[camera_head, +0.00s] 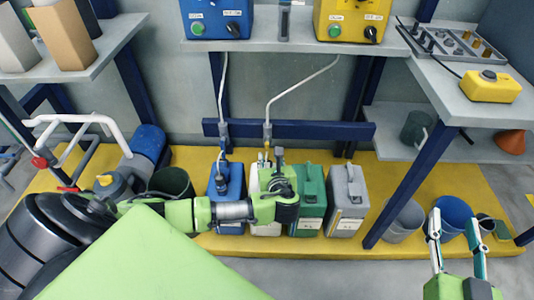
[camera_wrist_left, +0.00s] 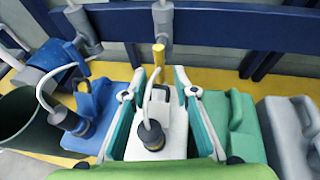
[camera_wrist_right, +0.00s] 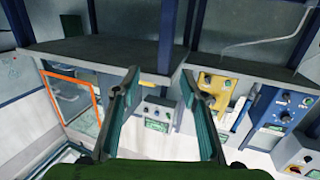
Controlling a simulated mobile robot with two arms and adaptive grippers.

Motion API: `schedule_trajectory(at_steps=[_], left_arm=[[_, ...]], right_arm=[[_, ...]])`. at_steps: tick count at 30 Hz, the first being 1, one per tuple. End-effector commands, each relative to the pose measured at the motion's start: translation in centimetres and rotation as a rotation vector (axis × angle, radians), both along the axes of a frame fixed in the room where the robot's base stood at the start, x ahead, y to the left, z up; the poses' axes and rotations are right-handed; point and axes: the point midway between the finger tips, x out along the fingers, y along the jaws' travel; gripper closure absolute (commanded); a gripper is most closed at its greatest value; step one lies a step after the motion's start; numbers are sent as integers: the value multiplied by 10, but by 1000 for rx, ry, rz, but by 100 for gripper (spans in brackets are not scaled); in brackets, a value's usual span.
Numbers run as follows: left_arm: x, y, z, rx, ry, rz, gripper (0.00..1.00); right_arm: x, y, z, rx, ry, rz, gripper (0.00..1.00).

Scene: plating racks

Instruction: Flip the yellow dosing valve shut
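The yellow dosing valve (camera_wrist_left: 159,54) shows in the left wrist view as a short yellow piece under a grey body, on a line above the white canister (camera_wrist_left: 168,122). In the head view the valve's grey body (camera_head: 267,132) stands just above my left gripper (camera_head: 271,160), which partly hides the lower end. My left gripper (camera_wrist_left: 162,74) is open, its fingers partly closed in, with the yellow piece just beyond the tips and between them in the picture. I cannot tell whether they touch. My right gripper (camera_head: 455,220) is open and empty, far to the right.
A blue canister (camera_wrist_left: 92,112) stands left of the white one; a green canister (camera_head: 311,190) and a grey canister (camera_head: 347,190) stand right. A blue rail (camera_head: 330,131) runs behind the valves. A slanted blue post (camera_head: 412,185) stands between my right gripper and the canisters.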

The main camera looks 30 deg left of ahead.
Motion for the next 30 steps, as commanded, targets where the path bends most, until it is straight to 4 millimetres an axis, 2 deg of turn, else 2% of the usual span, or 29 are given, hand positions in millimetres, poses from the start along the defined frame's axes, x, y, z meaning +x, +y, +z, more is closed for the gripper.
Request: schedule_trajectory(at_steps=[7, 15, 21, 30], left_arm=[[16, 15, -11, 1, 0, 2, 73], [31, 28, -19, 1, 1, 1, 73], [37, 34, -21, 0, 0, 0, 73], [38, 35, -22, 0, 0, 0, 73]], right_arm=[[0, 7, 46, 58, -221, 14, 60], [-12, 9, 93, 117, -440, 26, 60], [-21, 10, 112, 143, -532, 31, 60], [-24, 9, 118, 150, -559, 32, 60]])
